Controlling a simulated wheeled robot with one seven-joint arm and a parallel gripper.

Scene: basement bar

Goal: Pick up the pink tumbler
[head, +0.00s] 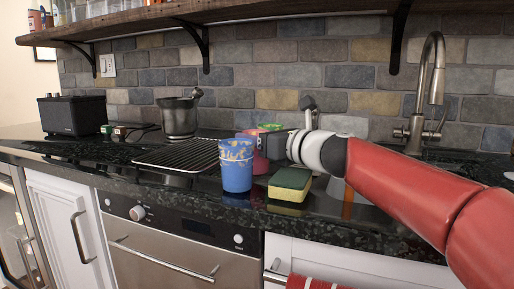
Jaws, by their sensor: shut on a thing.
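The pink tumbler (261,164) stands on the dark counter, partly hidden behind a blue tumbler (237,177) with a yellow pattern near its rim. My gripper (268,144) reaches in from the right at the pink tumbler's upper part and is shut on it. The fingertips are small and partly hidden. The pink tumbler looks upright. I cannot tell whether its base touches the counter.
A green and yellow sponge (290,185) lies just right of the tumblers. A black rack (178,155) lies to the left, with a metal pot (179,118) behind it. A greenish rim (270,126) shows behind my gripper. A tap (428,95) stands at right.

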